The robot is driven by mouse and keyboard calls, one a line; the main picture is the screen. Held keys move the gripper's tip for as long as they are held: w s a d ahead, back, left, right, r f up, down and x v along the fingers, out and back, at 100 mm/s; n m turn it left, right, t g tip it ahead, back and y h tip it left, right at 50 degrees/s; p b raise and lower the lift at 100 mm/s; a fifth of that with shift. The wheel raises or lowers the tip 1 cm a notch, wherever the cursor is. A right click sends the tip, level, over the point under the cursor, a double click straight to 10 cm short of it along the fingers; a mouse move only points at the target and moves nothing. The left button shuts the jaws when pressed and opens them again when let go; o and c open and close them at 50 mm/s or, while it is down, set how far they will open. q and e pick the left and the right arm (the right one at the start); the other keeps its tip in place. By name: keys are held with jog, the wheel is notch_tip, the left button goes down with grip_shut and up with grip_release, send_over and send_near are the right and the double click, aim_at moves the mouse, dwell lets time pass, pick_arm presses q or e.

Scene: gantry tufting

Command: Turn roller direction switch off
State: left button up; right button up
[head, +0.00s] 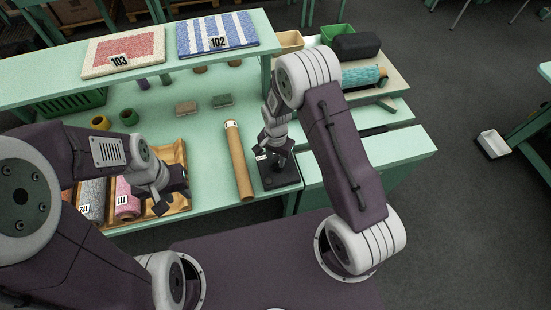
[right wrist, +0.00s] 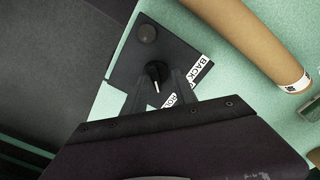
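The roller direction switch is a black knob (right wrist: 157,73) with a white pointer line, on a dark control box (right wrist: 178,52). In the right wrist view the pointer faces down toward my gripper, near a partly covered white label. A label reading BACK (right wrist: 201,68) is at the box's right edge. My right gripper (right wrist: 160,80) is open, with its fingers on either side of the knob; contact cannot be told. In the head view my right gripper (head: 272,150) hangs over the box (head: 284,178). My left gripper (head: 174,202) is open and empty above a wooden tray.
A cardboard tube (head: 239,160) lies just left of the box. The wooden tray (head: 178,152) holds rolls, one pink (head: 126,200). Carpet samples 103 (head: 122,50) and 102 (head: 216,35) lie on the upper shelf. A round dark button (right wrist: 147,33) sits beside the knob.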

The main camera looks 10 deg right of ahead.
jog(key=shift+s+d+f, duration=0.1)
jog(key=shift+d+f, duration=0.1)
jog(key=shift+f, duration=0.35)
jog(key=shift+s+d+f, duration=0.3)
jog(key=shift+d, duration=0.05)
jog(key=shift+w+a, duration=0.1)
jog(key=shift+a, duration=0.1)
jog(key=shift+w+a, duration=0.1)
jog(key=shift+w, duration=0.05)
grip_shut()
pick_arm(q)
jog(key=shift+s+d+r, duration=0.35)
jog(key=shift+r, duration=0.05)
